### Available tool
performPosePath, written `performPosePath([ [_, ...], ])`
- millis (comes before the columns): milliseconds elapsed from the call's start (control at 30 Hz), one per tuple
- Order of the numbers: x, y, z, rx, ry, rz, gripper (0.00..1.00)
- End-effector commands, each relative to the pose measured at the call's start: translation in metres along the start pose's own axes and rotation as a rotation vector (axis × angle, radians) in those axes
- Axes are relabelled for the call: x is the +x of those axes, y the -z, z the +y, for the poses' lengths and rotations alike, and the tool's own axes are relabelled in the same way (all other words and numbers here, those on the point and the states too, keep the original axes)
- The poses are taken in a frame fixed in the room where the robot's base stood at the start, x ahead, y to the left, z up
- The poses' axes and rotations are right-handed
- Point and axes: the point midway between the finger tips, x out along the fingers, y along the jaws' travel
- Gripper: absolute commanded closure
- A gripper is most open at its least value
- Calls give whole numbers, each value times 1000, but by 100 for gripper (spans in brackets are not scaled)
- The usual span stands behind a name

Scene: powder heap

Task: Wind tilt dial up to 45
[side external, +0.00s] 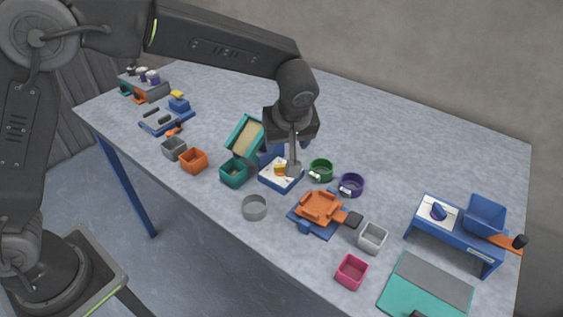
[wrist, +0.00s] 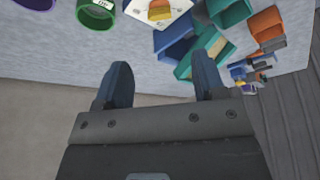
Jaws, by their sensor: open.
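A white dial plate (side external: 272,181) with an orange and yellow knob (side external: 279,168) sits on a blue base near the middle of the table. A teal tilted tray (side external: 244,137) with a tan bed stands behind it to the left. My gripper (side external: 293,168) points down right at the dial, partly hiding it; whether it touches the knob is unclear. In the wrist view, my gripper's two fingers (wrist: 162,82) are apart with nothing between them. The knob (wrist: 159,10) shows at the top edge, beyond the fingertips. The dial's scale reading is too small to tell.
Green (side external: 320,169) and purple (side external: 351,185) labelled rings stand close right of the dial. A teal cup (side external: 233,173) is close left, a grey ring (side external: 254,208) in front. An orange tray (side external: 319,207) and a blue stand (side external: 455,238) with another dial lie right.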

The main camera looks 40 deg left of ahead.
Motion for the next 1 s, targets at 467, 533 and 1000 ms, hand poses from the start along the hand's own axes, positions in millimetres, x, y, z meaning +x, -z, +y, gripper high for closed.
performPosePath([
  [467, 94, 0, -1, 1, 4, -3, 36],
  [533, 102, 0, -1, 0, 3, -3, 36],
  [1000, 116, 0, 0, 0, 0, -2, 36],
])
